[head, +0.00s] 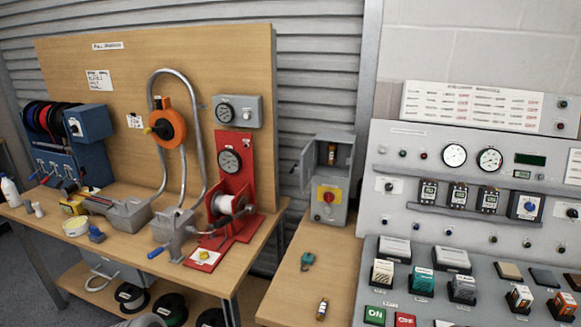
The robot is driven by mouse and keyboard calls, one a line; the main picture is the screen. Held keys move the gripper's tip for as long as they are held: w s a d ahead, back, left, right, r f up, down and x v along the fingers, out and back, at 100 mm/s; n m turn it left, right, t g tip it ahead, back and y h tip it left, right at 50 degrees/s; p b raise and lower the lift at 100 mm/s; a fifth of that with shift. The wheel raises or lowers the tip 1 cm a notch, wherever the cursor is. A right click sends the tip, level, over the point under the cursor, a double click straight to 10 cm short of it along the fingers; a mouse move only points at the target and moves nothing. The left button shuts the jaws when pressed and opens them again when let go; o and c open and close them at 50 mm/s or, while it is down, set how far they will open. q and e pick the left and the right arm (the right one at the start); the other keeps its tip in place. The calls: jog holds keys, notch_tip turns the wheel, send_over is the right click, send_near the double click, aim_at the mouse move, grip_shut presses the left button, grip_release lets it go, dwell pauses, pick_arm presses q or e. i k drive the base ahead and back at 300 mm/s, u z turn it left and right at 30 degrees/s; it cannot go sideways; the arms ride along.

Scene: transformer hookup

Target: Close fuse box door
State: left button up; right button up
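The fuse box is the upper part of a grey enclosure (345,182) that stands at the back of the right-hand table. Its door (307,166) stands open, swung out to the left. A small brown and pale fuse (331,153) shows upright inside the dark opening. Below the opening is a yellow plate with a red rotary switch (328,197). Neither of my grippers is in the head view.
A teal padlock-like item (307,260) and a loose fuse-like cylinder (322,308) lie on the wooden table (285,295) in front of the box. A grey control panel (375,235) stands close on the right. A workbench with reels and a red stand (232,165) is on the left.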

aim_at(306, 156)
jog(key=u, duration=0.55)
jog(key=k, duration=1.3)
jog(key=z, duration=0.25)
jog(key=i, duration=0.7)
jog(key=z, duration=0.6)
jog(key=i, duration=0.95)
jog(key=u, duration=0.5)
